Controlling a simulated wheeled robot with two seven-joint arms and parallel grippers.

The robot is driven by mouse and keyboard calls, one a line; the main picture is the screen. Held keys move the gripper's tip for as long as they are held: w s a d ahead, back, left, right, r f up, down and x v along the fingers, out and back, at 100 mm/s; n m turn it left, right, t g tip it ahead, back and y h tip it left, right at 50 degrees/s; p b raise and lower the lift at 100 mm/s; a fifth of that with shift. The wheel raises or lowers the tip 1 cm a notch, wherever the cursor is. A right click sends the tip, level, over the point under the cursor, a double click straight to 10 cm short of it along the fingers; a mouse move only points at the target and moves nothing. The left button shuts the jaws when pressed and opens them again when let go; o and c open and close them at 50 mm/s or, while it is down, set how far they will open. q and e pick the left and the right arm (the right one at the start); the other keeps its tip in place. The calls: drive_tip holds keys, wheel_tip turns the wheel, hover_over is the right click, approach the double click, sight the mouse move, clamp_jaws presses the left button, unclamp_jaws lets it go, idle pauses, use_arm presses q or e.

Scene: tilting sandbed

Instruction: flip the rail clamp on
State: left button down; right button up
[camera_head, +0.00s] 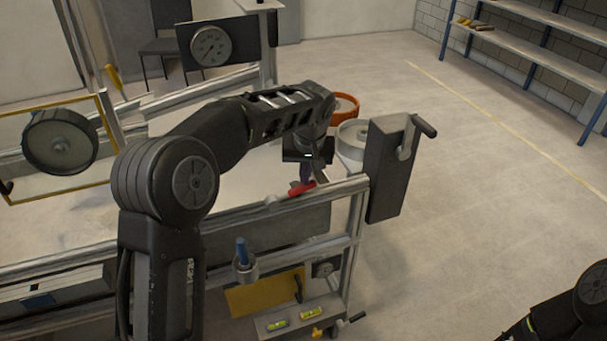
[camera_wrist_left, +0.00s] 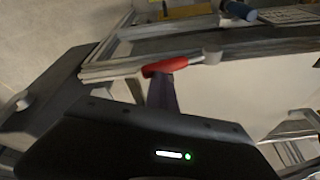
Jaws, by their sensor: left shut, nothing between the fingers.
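The rail clamp is a red-handled lever (camera_head: 301,188) on the near top rail (camera_head: 235,213) of the sandbed frame. Its grey knob-like end (camera_head: 271,201) lies to the left of the red handle, and the handle lies low, roughly along the rail. The red handle (camera_wrist_left: 166,66) also shows in the left wrist view, with its grey end to the right. My left gripper (camera_head: 305,176) points down with its fingers shut and empty, right at the red handle. The fingers (camera_wrist_left: 163,92) partly overlap the handle's line of sight; I cannot tell whether they touch it. My right gripper is out of view.
A grey box with a crank (camera_head: 388,170) stands at the rail's right corner. An orange ring (camera_head: 345,108) and a pressure gauge (camera_head: 211,46) are behind my arm. A blue-handled part (camera_head: 243,254) sticks up below the rail. The floor to the right is clear.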

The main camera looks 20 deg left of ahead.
use_arm(q)
drive_tip(key=shift+s+d+f, duration=0.1)
drive_tip(key=shift+d+f, duration=0.25)
drive_tip(key=shift+f, duration=0.15)
drive_tip(key=r+p, duration=0.1)
drive_tip(key=a+r+p, duration=0.1)
drive_tip(key=r, duration=0.1)
drive_tip(key=r+p, duration=0.1)
drive_tip(key=shift+w+a+r, duration=0.15)
drive_tip(key=shift+w+r, duration=0.1)
drive_tip(key=shift+r, duration=0.1)
drive_tip(key=w+d+r, duration=0.1)
drive_tip(key=d+r, duration=0.5)
drive_tip(key=r, duration=0.1)
drive_tip(key=shift+w+b, duration=0.35)
drive_tip(key=shift+b, duration=0.05)
drive_tip(key=shift+r, duration=0.1)
